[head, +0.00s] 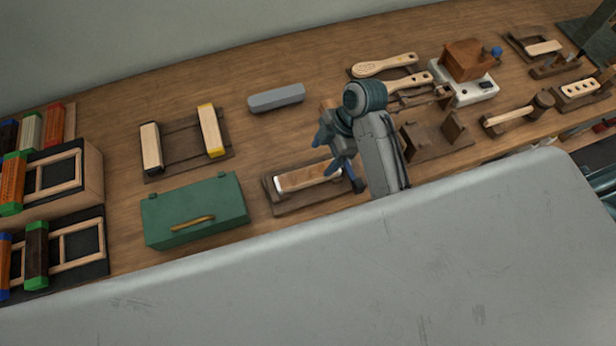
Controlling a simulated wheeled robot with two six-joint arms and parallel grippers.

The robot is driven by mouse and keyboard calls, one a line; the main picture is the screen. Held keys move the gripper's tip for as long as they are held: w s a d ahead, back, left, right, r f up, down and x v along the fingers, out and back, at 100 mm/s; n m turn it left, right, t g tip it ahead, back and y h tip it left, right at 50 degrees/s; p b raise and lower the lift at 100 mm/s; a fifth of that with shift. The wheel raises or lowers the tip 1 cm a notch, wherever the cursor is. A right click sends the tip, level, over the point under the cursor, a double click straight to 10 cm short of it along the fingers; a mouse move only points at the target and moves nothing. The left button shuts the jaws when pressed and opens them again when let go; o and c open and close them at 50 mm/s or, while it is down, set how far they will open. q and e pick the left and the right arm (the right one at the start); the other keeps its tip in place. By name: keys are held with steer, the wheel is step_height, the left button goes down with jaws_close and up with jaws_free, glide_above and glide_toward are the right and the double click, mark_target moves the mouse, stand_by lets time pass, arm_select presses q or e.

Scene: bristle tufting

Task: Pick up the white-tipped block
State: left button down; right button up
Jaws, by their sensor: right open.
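The white-tipped block (305,178) is a light wooden block with a white end at its left. It lies lengthwise in a dark wooden tray (290,207) near the front of the bench. My right gripper (341,163) is open, pointing down over the block's right end. The gripper and its wrist hide part of that end, and I cannot tell how far above the block the fingers are. My left gripper is not in view.
A green box (195,210) stands left of the tray. A grey bar (277,97) lies behind it. A black-ended block (151,148) and a yellow-ended block (212,130) rest on a rack. Brushes (385,65) and fixtures stand right.

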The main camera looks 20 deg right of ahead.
mark_target(309, 174)
steer(key=p+x, duration=0.1)
steer(key=x, duration=0.2)
steer(key=shift+w+a+f, duration=0.1)
steer(key=shift+a+f, duration=0.1)
steer(key=shift+a+f+p, duration=0.2)
steer(key=shift+f+p, duration=0.1)
steer(key=shift+p, duration=0.15)
steer(key=p+x, duration=0.1)
steer(key=x, duration=0.2)
steer(key=shift+a+f, duration=0.2)
steer(key=shift+f, duration=0.05)
steer(key=shift+a+f, duration=0.15)
steer(key=shift+f, duration=0.25)
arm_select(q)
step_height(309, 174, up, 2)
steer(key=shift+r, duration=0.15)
arm_select(e)
steer(key=shift+c, duration=0.5)
steer(key=c, duration=1.1)
